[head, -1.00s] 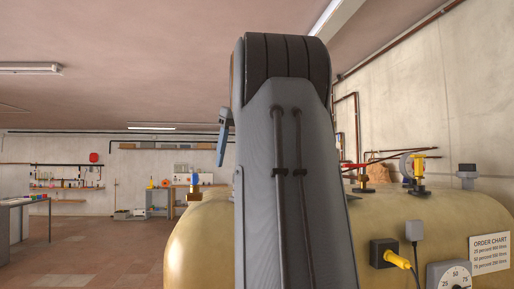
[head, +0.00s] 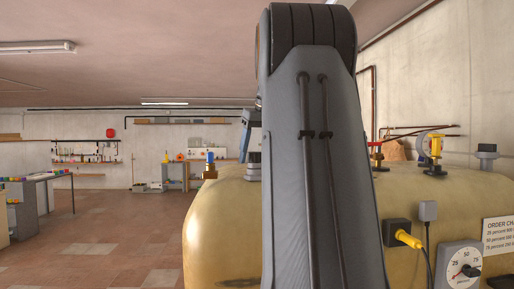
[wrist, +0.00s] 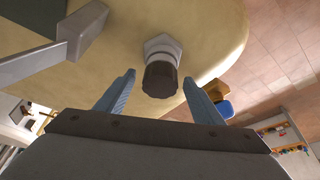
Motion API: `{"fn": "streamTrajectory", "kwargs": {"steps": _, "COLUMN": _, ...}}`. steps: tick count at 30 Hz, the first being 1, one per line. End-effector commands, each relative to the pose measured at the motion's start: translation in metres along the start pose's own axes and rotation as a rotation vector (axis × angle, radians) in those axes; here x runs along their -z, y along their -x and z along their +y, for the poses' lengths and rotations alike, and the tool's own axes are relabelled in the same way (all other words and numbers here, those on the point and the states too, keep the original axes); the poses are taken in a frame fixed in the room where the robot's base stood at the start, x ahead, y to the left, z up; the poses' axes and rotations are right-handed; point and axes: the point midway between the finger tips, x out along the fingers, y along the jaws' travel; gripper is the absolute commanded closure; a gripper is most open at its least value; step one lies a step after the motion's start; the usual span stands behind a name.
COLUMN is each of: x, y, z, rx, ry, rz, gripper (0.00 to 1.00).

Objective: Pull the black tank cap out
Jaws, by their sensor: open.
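The black tank cap (wrist: 160,78) is a dark ribbed knob on a pale grey hexagonal fitting (wrist: 163,46) on the tan oil tank (wrist: 205,35). My gripper (wrist: 158,77) is open, with a blue-grey finger on each side of the cap in the wrist view. Gaps show between the cap and both fingers, and nothing is held. How far the fingers reach down around the cap cannot be told. In the head view my arm covers the middle of the tank (head: 222,235), and the cap cannot be made out there.
A grey bar-shaped part (wrist: 85,30) lies near the cap. A yellow-handled valve (head: 435,152) and red-handled valve (head: 377,155) stand to the right. Open floor lies left of the tank.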

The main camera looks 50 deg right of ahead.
Motion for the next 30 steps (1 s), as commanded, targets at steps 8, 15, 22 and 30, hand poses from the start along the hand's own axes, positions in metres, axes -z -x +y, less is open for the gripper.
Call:
{"fn": "streamTrajectory", "kwargs": {"steps": 8, "x": 0.0, "y": 0.0, "z": 0.0, "rx": 0.0, "ry": 0.0, "rz": 0.0, "gripper": 0.5}}
{"fn": "streamTrajectory", "kwargs": {"steps": 15, "x": 0.0, "y": 0.0, "z": 0.0, "rx": 0.0, "ry": 0.0, "rz": 0.0, "gripper": 0.86}}
{"fn": "streamTrajectory", "kwargs": {"steps": 22, "x": 0.001, "y": 0.003, "z": 0.0, "rx": 0.0, "ry": 0.0, "rz": 0.0, "gripper": 0.86}}
{"fn": "streamTrajectory", "kwargs": {"steps": 30, "x": 0.004, "y": 0.011, "z": 0.0, "rx": 0.0, "ry": 0.0, "rz": 0.0, "gripper": 0.86}}
